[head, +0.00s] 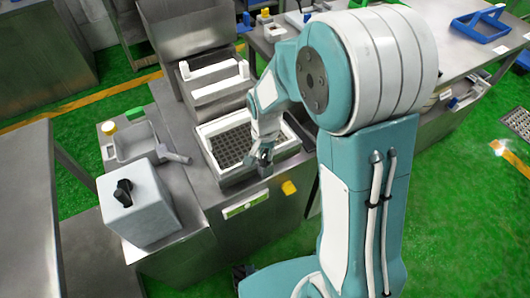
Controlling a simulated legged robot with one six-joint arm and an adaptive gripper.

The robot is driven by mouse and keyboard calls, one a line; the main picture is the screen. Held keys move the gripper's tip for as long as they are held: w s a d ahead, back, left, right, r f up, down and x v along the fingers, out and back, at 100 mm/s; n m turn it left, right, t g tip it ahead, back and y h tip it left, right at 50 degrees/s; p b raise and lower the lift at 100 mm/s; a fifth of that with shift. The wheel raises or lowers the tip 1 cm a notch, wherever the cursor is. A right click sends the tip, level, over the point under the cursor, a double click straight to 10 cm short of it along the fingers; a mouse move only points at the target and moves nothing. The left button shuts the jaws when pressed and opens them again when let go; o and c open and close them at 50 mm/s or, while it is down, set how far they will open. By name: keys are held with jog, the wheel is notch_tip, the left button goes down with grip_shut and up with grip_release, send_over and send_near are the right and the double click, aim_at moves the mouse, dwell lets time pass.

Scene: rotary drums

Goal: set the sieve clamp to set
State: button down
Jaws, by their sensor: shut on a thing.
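The sieve (235,146) is a dark grid in a white frame, set in the top of a grey steel machine. My gripper (262,158) points down at the front right part of the sieve's frame. It is shut on a small dark grey part (263,169) there, which looks like the sieve clamp. My fingers cover most of that part, so its exact position and any set marking cannot be read. A white and green label (246,204) and a yellow knob (289,187) are on the machine's front below.
A grey box with a black knob (123,192) stands at the left, near a grey tray (135,142). A white-handled steel bin (213,80) is behind the sieve. A bench with a blue frame (480,24) is at the right.

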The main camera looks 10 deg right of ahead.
aim_at(264, 152)
jog(key=n, duration=0.5)
jog(key=shift+w, duration=0.15)
jog(key=shift+n, duration=2.4)
jog(key=shift+r, duration=0.1)
jog(key=c, duration=0.6)
grip_release()
jog(key=shift+c, duration=0.2)
notch_tip(264, 152, up, 12)
jog(key=shift+a, duration=0.1)
